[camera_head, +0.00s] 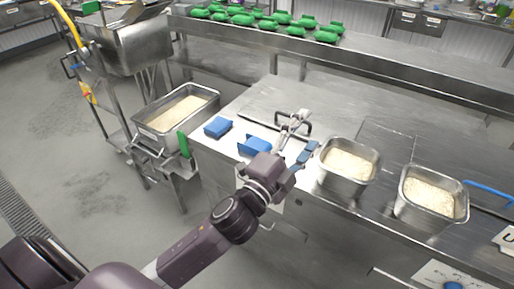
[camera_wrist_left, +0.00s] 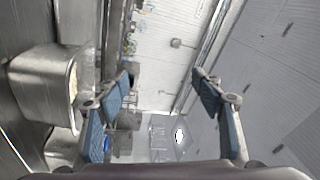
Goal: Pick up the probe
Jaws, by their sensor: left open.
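My left gripper (camera_head: 308,132) reaches over the steel counter in the head view, left of the nearer rice pan. In the left wrist view its two blue-padded fingers (camera_wrist_left: 163,80) stand wide apart with nothing between them. I cannot clearly make out a probe. A thin blue curved item (camera_head: 488,193) lies on the counter at the far right, well away from the gripper; I cannot tell if it is the probe. My right gripper is not in view.
Two steel rice pans (camera_head: 322,167) (camera_head: 399,203) stand on the counter (camera_head: 262,98). A larger rice tray (camera_head: 144,131) stands on a trolley at left. Green packets (camera_head: 243,19) line the back shelf.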

